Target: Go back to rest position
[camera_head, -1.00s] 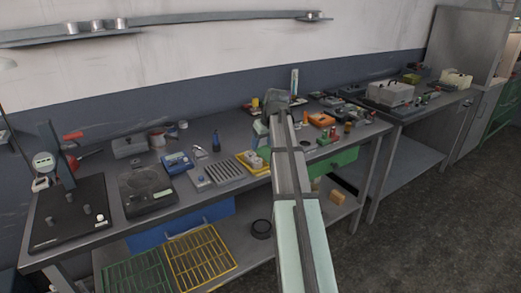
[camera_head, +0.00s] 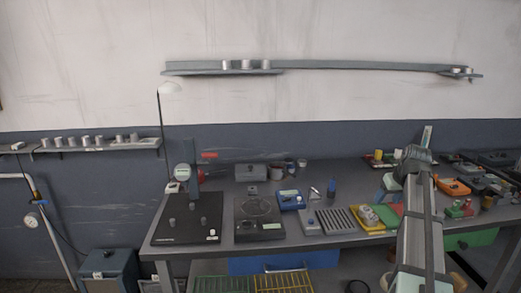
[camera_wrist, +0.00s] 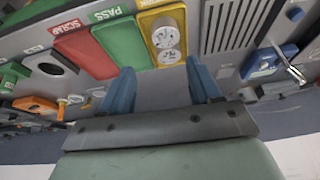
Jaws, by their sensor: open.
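My gripper (camera_head: 385,190) hangs over the bench beside the yellow tray (camera_head: 365,224). In the wrist view its two blue fingers stand wide apart with nothing between them (camera_wrist: 163,88). The yellow tray also shows in the wrist view (camera_wrist: 174,62) and holds round metal pieces (camera_wrist: 166,36). A green tray marked PASS (camera_wrist: 121,42) and a red tray marked SCRAP (camera_wrist: 86,52) lie beside it. The black device with a round pan (camera_head: 258,228) stands left of the trays; I see no weight on its pan.
A slotted grey block (camera_head: 337,221) and a blue meter (camera_head: 290,200) stand between the pan device and the trays. A black plate with pegs (camera_head: 180,235) is at the bench's left end. Tools and small boxes crowd the right side. A wall shelf (camera_head: 330,65) runs above.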

